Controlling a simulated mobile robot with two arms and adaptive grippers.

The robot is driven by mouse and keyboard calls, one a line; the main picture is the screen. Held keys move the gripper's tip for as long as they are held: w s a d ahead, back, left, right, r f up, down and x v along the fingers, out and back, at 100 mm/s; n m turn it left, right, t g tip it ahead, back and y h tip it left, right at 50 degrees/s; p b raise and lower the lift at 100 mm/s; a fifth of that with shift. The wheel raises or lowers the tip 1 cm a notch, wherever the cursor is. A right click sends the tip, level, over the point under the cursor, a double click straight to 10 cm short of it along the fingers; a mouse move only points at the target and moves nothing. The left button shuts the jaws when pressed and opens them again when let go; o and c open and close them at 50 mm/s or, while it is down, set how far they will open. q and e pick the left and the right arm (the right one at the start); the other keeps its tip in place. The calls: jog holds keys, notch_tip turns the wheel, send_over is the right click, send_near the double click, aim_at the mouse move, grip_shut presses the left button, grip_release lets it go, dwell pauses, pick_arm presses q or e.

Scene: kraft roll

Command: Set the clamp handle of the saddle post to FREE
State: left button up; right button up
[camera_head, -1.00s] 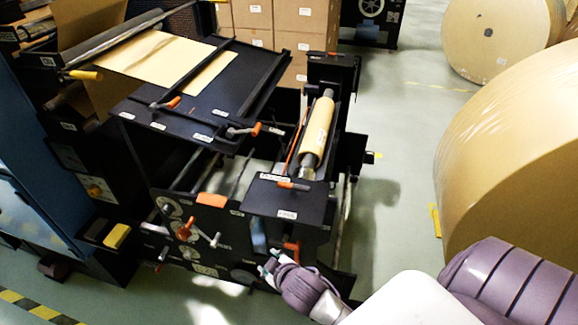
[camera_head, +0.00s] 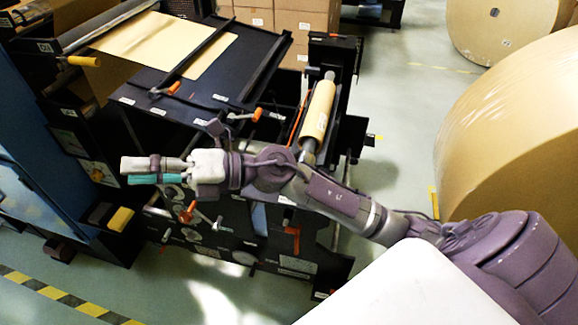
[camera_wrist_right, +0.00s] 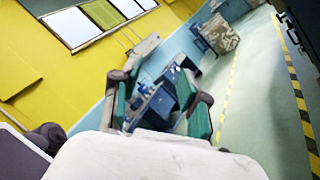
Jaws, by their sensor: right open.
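My right gripper (camera_head: 140,172) reaches across the front of the black machine (camera_head: 190,105) and points left, its fingers parted and empty. In the right wrist view the two teal-padded fingers (camera_wrist_right: 160,103) stand apart, with only distant background between them. I cannot tell which belongs to the saddle post. The box top below the small kraft roll (camera_head: 317,110) is largely hidden by my right arm. My left gripper is out of view.
Large kraft rolls (camera_head: 525,140) stand on the right, with open floor (camera_head: 405,130) between them and the machine. Stacked cartons (camera_head: 305,20) are behind. A blue cabinet (camera_head: 40,150) stands at the left, with yellow-black floor tape (camera_head: 60,297) in front.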

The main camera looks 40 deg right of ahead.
jog(key=d+f+n+g+h, duration=0.6)
jog(key=d+f+n+h, duration=0.35)
jog(key=f+h, duration=0.2)
jog(key=w+d+r+m+h, duration=0.1)
jog(key=d+h, duration=0.4)
jog(key=d, duration=0.5)
jog(key=w+d+r+m+h, duration=0.1)
jog(key=w+d+m+h, duration=0.1)
jog(key=d+h, duration=0.5)
jog(key=d+f+p, duration=0.1)
jog(key=f, duration=0.3)
jog(key=w+d+f+y+p, duration=0.1)
jog(key=f, duration=0.3)
jog(key=d+f+y+p, duration=0.1)
jog(key=d+f, duration=0.1)
jog(key=f, duration=0.2)
jog(key=shift+w+f+n+y+p, duration=0.15)
jog(key=shift+f+n+y+p, duration=0.1)
jog(key=shift+f+n+p, duration=0.15)
grip_shut()
